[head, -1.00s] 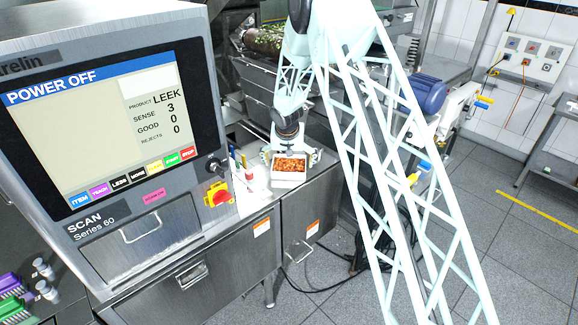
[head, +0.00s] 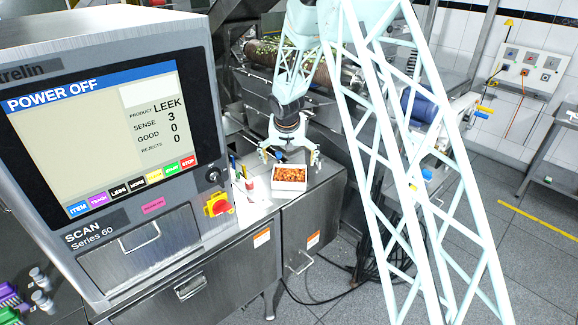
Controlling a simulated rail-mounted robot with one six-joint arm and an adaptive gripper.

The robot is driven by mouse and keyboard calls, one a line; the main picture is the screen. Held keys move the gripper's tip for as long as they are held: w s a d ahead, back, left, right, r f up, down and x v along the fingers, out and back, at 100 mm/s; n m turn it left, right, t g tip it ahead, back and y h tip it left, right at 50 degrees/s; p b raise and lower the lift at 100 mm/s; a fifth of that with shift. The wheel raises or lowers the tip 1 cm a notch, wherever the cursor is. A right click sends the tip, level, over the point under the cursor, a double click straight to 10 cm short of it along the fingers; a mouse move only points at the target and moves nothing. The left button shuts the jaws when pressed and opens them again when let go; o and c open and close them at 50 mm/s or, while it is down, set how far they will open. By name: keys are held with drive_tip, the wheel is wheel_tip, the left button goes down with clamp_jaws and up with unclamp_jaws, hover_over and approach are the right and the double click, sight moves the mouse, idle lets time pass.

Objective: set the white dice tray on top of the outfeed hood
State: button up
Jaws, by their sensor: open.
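The white dice tray (head: 289,186), filled with small orange-brown pieces, sits level on the steel surface to the right of the screen cabinet, near its front edge. My gripper (head: 289,158) is open, its two fingers spread wide just behind and above the tray. It looks empty and apart from the tray, though the exact gap is hard to judge. I cannot tell for sure whether the steel surface (head: 322,176) under the tray is the outfeed hood.
The inspection machine with a "POWER OFF" screen (head: 105,120) fills the left. Pens (head: 240,170) and a red-and-yellow switch (head: 218,204) are left of the tray. A conveyor with leafy bits (head: 268,50) lies behind. Open floor (head: 510,240) is at right.

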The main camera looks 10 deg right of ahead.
drive_tip(key=shift+s+r, duration=0.2)
drive_tip(key=shift+r, duration=0.15)
idle(0.7)
